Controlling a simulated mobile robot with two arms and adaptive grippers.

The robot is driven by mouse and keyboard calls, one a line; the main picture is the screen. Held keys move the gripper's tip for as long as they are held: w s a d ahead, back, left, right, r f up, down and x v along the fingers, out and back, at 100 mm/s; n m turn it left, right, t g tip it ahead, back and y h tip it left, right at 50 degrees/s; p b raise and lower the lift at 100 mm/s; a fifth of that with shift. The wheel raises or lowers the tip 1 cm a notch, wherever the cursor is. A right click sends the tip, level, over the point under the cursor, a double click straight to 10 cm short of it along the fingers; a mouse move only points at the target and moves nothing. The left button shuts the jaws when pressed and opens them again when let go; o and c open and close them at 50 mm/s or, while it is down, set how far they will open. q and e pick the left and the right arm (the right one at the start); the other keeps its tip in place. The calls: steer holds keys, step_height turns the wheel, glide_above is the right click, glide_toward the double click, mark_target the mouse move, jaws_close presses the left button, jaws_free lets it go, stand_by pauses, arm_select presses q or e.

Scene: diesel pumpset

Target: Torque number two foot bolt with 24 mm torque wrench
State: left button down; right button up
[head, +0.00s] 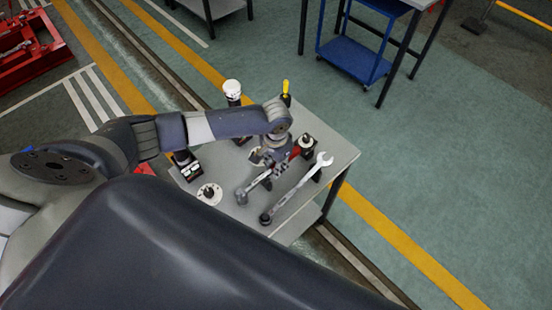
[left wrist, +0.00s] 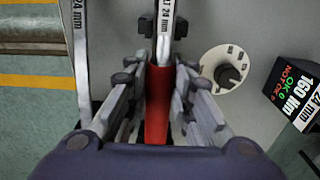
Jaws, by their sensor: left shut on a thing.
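My left gripper (head: 275,158) is over the grey table in the head view. In the left wrist view my gripper (left wrist: 160,95) is shut around the red handle (left wrist: 157,105) of a wrench. The wrench's grey shaft (left wrist: 166,20) carries a 24 mm label. In the head view this wrench (head: 254,184) slants down-left from the gripper, close over the tabletop; whether it touches its rest I cannot tell. A long 24 mm spanner (head: 297,190) lies beside it, also in the left wrist view (left wrist: 76,50). My right gripper and the foot bolts are not in view.
The grey table (head: 338,152) also holds a black display box (left wrist: 292,92) reading 24 mm, 160 Nm, a white dial (head: 209,193), a white-topped container (head: 233,90) and a yellow-handled tool (head: 286,88). A blue cart (head: 355,55) stands behind; the green floor right is clear.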

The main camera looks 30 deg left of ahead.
arm_select(q)
steer(key=shift+f, duration=0.45)
steer(key=c, duration=1.3)
jaws_free()
step_height(320, 180, up, 12)
steer(key=shift+s, duration=0.1)
